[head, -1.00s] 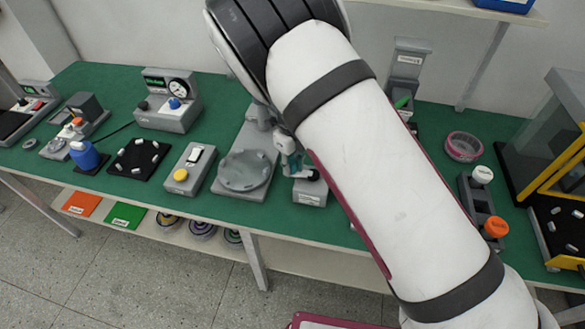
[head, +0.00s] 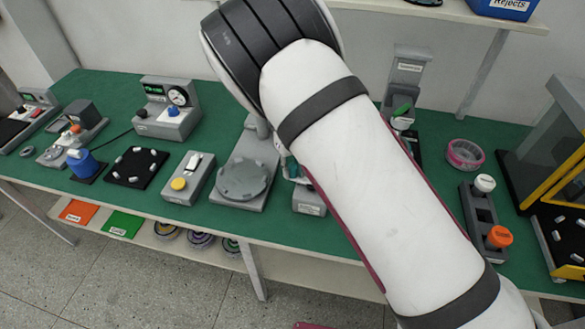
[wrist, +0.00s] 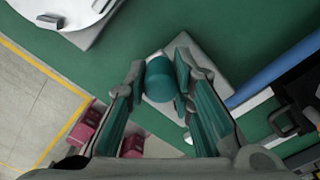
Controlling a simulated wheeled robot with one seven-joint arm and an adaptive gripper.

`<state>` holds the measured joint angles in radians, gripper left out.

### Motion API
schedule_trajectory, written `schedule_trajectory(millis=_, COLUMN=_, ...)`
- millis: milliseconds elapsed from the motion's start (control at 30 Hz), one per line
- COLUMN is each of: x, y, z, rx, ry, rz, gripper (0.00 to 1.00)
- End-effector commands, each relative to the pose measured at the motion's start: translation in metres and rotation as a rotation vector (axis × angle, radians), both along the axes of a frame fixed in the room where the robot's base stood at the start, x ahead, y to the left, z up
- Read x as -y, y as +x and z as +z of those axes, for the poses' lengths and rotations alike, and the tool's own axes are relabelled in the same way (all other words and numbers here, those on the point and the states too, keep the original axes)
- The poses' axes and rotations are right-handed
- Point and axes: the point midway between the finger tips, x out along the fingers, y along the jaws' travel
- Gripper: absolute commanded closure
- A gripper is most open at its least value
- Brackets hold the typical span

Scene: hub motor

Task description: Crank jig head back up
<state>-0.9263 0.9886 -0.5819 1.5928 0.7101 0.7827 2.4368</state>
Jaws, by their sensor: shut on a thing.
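The jig (head: 243,178), a grey base with a round slotted plate, stands mid-bench in the head view. Its pale disc shows at the top left of the wrist view (wrist: 66,12). A teal cylindrical grip (wrist: 160,84), seemingly the crank handle, lies between my fingers over a grey block (wrist: 205,65). My gripper (wrist: 160,70) is shut on this grip, with a teal-padded finger on each side. In the head view my arm hides most of my gripper and the crank; only the low grey box (head: 308,200) beside the jig shows in part.
A grey switch box with a yellow button (head: 178,184) stands left of the jig. A grey gauge unit (head: 168,110) is behind it. A pink-rimmed dish (head: 465,154) and a holder with an orange knob (head: 499,237) are to the right. Green bench top is bare near the dish.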

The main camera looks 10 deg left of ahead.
Motion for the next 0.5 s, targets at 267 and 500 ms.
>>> schedule_trajectory(millis=267, x=0.0002, y=0.0018, z=0.0008, rx=0.004, ry=0.001, rz=-0.001, gripper=0.57)
schedule_trajectory(millis=500, x=0.0003, y=0.0011, z=0.0014, rx=0.002, ry=0.001, rz=0.000, gripper=0.57)
